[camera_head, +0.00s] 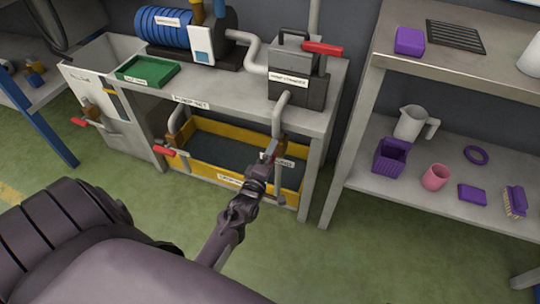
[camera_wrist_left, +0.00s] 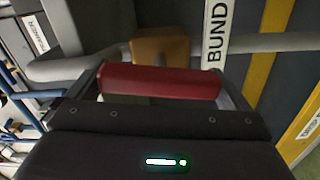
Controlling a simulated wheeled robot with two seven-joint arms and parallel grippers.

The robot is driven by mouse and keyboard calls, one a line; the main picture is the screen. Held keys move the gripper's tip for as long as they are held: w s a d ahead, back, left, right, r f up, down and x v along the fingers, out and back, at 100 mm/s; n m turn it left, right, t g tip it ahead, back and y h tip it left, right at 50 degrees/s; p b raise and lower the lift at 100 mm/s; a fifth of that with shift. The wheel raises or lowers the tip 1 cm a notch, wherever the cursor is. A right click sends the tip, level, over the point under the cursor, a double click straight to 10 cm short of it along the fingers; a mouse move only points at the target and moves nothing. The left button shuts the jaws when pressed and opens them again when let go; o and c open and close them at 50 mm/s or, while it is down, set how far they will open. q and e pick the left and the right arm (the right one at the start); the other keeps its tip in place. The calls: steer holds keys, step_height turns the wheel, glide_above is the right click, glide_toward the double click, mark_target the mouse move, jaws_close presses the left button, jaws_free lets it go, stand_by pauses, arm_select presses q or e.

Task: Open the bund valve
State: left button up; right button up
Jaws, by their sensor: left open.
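The bund valve has a red handle (camera_wrist_left: 158,82) and a brass-coloured body (camera_wrist_left: 160,47), next to a white label reading BUND (camera_wrist_left: 215,38). In the head view the BUND label (camera_head: 285,163) shows at the right front of the yellow bund tray; the valve there is mostly hidden by my gripper. My left gripper (camera_head: 266,160) is at this valve. In the left wrist view the gripper (camera_wrist_left: 160,88) is open, with the red handle lying crosswise between its fingers. I cannot tell whether they touch it. My right gripper is not in view.
A yellow bund tray (camera_head: 224,139) sits under the grey bench (camera_head: 222,91). Other red valve handles show on the left (camera_head: 79,122) and middle (camera_head: 163,151). A grey pipe (camera_head: 277,118) drops beside the gripper. A shelf (camera_head: 455,199) stands at right. The green floor in front is clear.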

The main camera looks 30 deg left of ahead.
arm_select(q)
steer(key=p+v, duration=0.1)
steer(key=v, duration=0.6)
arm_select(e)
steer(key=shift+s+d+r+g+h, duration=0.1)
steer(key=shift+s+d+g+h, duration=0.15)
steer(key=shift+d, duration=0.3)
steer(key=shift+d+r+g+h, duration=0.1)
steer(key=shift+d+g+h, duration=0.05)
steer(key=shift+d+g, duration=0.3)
